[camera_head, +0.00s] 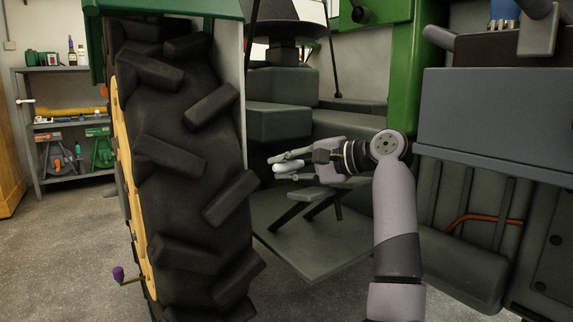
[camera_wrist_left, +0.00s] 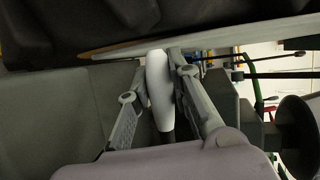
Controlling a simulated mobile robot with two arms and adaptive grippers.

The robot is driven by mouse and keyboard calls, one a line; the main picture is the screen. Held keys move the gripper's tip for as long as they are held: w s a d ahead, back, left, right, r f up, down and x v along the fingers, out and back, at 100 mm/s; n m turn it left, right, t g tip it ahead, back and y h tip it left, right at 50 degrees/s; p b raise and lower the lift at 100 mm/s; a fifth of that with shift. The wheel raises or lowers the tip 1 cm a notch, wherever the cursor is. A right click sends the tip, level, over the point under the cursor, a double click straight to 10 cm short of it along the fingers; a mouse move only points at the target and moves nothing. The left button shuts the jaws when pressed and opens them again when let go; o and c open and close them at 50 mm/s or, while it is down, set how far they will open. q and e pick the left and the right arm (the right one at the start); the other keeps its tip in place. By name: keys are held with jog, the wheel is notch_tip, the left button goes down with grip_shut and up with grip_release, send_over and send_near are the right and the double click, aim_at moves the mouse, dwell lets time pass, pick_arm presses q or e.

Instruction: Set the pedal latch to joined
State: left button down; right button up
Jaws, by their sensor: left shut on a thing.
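My left gripper (camera_head: 285,166) reaches leftward in the head view, into the space between the big rear tyre and the tractor body. In the left wrist view its two fingers (camera_wrist_left: 158,70) are shut on a smooth white, rounded handle (camera_wrist_left: 159,92), one finger on each side. The handle also shows as a pale shape between the fingers in the head view (camera_head: 290,167). Two dark pedal-like bars (camera_head: 292,214) lie below the gripper, over the footplate (camera_head: 300,243). I cannot make out the pedal latch as a separate part. My right gripper is not in view.
The large black tyre (camera_head: 185,150) stands close left of the gripper. A dark seat-like block (camera_head: 278,121) is behind it. A grey box-shaped panel (camera_head: 495,120) and green post (camera_head: 403,70) stand to the right. A shelf (camera_head: 66,120) is at the far left.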

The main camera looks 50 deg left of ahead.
pick_arm(q)
jog(key=shift+f, duration=0.25)
dwell(0.3)
jog(key=c, duration=1.4)
grip_release()
notch_tip(320, 180, up, 10)
jog(key=shift+r, duration=0.1)
jog(key=shift+c, duration=0.4)
